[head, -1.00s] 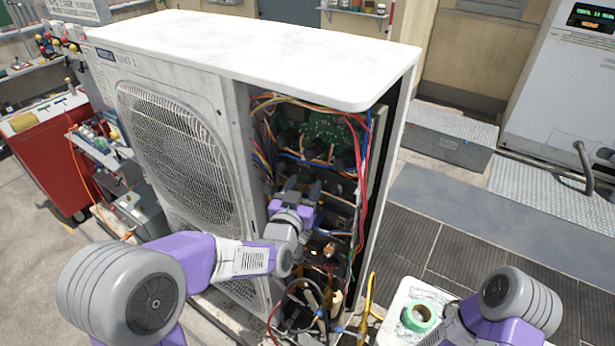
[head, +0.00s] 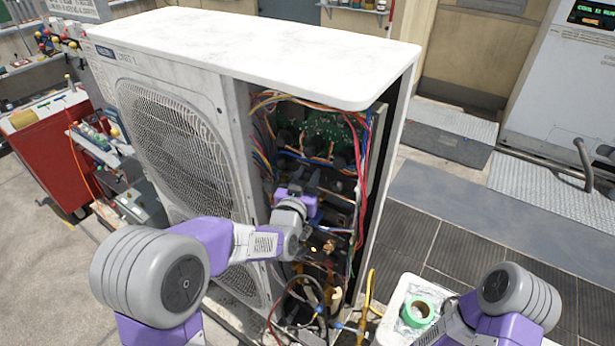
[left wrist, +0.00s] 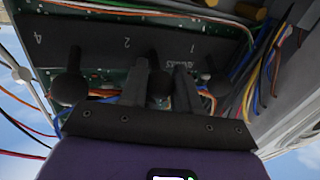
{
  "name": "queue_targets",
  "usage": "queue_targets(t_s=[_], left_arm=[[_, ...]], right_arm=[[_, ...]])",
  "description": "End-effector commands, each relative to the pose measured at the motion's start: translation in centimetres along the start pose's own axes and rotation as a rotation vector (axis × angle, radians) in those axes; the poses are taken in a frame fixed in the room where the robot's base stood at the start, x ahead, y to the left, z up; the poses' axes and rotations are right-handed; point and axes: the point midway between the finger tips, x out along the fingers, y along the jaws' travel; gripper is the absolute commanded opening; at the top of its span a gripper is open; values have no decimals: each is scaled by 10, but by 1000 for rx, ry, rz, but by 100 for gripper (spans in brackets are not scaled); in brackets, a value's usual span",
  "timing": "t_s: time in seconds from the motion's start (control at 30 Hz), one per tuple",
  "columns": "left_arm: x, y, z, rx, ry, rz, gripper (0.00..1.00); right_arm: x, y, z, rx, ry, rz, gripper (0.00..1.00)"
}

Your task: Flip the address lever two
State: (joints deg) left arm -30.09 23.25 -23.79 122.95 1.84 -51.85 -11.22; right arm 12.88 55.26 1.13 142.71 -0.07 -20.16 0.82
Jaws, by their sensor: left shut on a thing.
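My left gripper (head: 302,183) reaches into the open side of the condenser unit (head: 178,150). In the left wrist view its two dark fingers (left wrist: 161,88) stand on either side of the middle black lever (left wrist: 158,92), the one by the upside-down mark "2" on the dark strip (left wrist: 90,37), and are shut on it. Another lever (left wrist: 70,82) stands to the left by the mark "4", and one (left wrist: 213,82) to the right by the mark "1". The fingers partly hide the middle lever. My right gripper is out of view; only its arm shows at the lower right.
Coloured wires (head: 362,170) hang along the opening's right edge, and others (left wrist: 262,60) run close to the right in the left wrist view. A green circuit board (head: 325,125) lies behind. A green tape roll (head: 417,313) lies on a white surface at the lower right.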

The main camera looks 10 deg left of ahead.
Motion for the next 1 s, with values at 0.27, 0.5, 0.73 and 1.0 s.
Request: queue_targets(t_s=[0.27,0.5,0.73,1.0], left_arm=[[2,0,-9,28,-105,-2,1],[3,1,-8,38,-136,-2,1],[3,1,-8,38,-133,-2,43],[3,1,-7,38,-135,-2,55]], right_arm=[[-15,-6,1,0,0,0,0],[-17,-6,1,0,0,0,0],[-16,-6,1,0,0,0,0],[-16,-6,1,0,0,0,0]])
